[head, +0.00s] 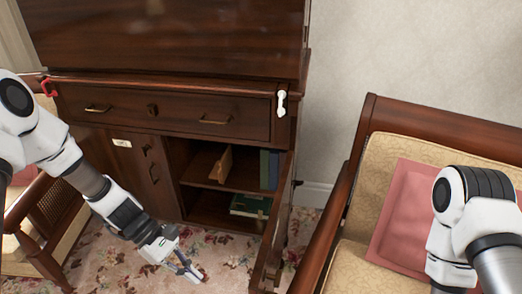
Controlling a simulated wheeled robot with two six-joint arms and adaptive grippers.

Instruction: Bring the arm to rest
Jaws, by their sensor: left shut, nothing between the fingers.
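My left arm comes in from the left and reaches down in front of the dark wooden cabinet (170,190). My left gripper (195,274) is shut and empty, low over the floral carpet (225,262), a little left of the open cabinet door (272,240). Part of my right arm shows at the right, in front of the sofa; its gripper is out of the picture.
The cabinet's open compartment holds upright books (268,170), a wooden piece (221,165) and a green book (250,206) lying flat. A sofa (350,165) with a pink cushion (405,205) stands right, a chair (45,225) left. A drawer (175,110) is closed above.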

